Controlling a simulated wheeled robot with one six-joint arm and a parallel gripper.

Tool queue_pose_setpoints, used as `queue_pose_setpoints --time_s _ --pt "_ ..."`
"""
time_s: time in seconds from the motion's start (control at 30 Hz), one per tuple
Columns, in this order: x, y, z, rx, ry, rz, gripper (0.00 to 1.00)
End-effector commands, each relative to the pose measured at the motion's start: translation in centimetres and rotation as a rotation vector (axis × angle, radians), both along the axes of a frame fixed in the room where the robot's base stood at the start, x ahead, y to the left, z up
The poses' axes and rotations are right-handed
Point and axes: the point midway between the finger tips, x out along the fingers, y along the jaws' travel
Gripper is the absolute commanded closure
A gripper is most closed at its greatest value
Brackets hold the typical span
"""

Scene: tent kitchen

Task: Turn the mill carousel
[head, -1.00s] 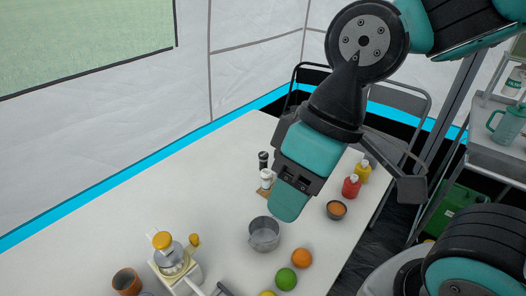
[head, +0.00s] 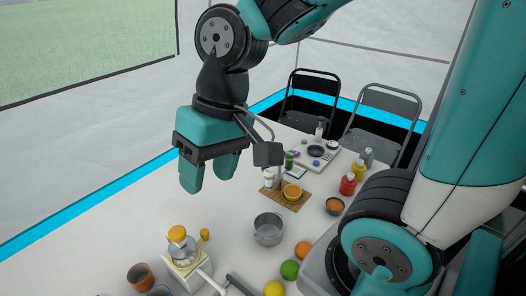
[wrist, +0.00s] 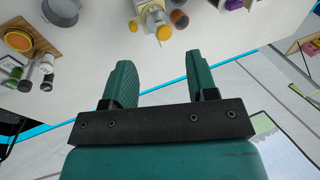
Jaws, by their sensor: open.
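Small upright black and white shapes that look like mills (head: 268,179) stand by the left edge of a wooden board on the table, in the head view. In the wrist view, similar mills (wrist: 47,62) show at the left edge. I cannot make out a carousel base for certain. My gripper (head: 207,177) is open and empty, fingers pointing down, above the table to the left of the mills. In the wrist view its two fingers (wrist: 161,62) are spread apart with nothing between them.
A wooden board (head: 297,204) holds orange fruit. A metal pot (head: 268,231), a yellow-topped juicer (head: 181,250), an orange cup (head: 140,277), loose fruit (head: 289,269) and red and yellow bottles (head: 348,185) stand about. Two chairs (head: 385,120) are behind the table. The table's left side is clear.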

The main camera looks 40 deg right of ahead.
Motion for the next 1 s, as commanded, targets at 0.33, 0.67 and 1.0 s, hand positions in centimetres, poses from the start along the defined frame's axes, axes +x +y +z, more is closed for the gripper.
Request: queue_pose_setpoints --time_s 0.33,0.67,1.0 --pt "11.6 -20.5 1.2 -0.090 0.307 -1.679 0.47" --pt "11.9 -29.1 -0.4 -0.092 0.374 -2.312 0.47" --pt "11.7 -29.0 -6.8 -0.096 0.380 -2.312 0.47"
